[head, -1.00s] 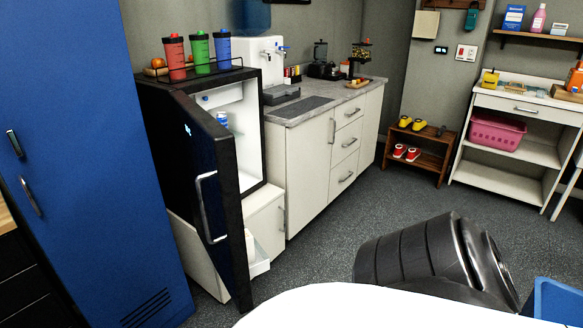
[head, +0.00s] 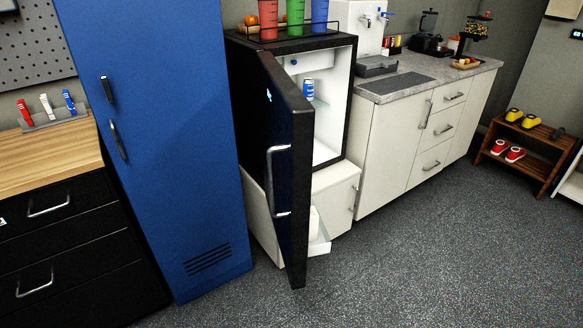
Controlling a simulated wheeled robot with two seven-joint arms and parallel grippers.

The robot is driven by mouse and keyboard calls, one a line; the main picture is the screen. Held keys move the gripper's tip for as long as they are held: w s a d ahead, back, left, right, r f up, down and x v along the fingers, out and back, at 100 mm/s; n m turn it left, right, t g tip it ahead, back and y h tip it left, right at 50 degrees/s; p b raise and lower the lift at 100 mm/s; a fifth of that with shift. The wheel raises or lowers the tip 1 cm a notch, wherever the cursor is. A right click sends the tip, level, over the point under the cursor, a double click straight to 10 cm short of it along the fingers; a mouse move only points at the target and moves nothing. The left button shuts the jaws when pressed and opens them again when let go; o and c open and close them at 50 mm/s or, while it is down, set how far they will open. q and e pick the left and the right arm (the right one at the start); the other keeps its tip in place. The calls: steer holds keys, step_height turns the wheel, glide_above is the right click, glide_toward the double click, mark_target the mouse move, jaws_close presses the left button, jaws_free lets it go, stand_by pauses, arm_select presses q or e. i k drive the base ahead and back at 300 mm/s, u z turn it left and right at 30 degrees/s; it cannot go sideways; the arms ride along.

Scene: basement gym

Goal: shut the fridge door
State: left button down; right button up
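The small black fridge (head: 342,101) stands on a white base cabinet in the middle of the head view. Its dark door (head: 293,165) is swung open toward me, hinged on the left side, and its silver handle (head: 278,181) faces left. Through the gap I see the white interior with a blue can (head: 309,89). A door shelf (head: 319,240) with a white item sticks out low behind the door. Neither of my grippers is in the head view.
A tall blue locker (head: 165,140) stands left of the fridge, beside a black drawer unit with a wooden top (head: 45,160). A white counter (head: 420,130) stands to the right. The floor (head: 400,270) in front is clear.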

mark_target(287, 118)
steer(key=i, duration=0.85)
steer(key=z, duration=1.65)
steer(key=k, duration=0.25)
steer(key=u, duration=0.05)
